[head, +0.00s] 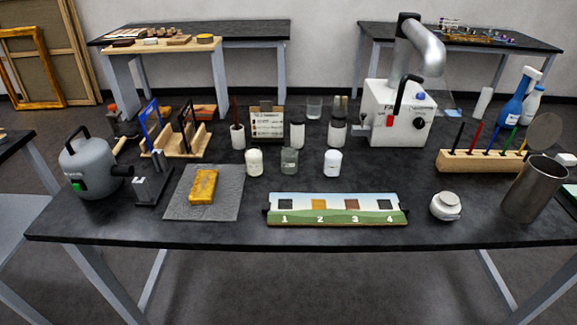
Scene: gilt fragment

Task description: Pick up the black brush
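A wooden block (480,162) stands at the right of the dark table, with several thin coloured handles upright in it. The leftmost handle is black and looks like the black brush (457,137); it leans slightly right. Its lower end is hidden in the block. To its right stand a red handle (475,137), another dark handle (493,139) and a green handle (512,141). Neither of my grippers is in view.
A white machine (396,112) with a thick duct stands left of the block. A numbered strip (337,217) lies at the front middle.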

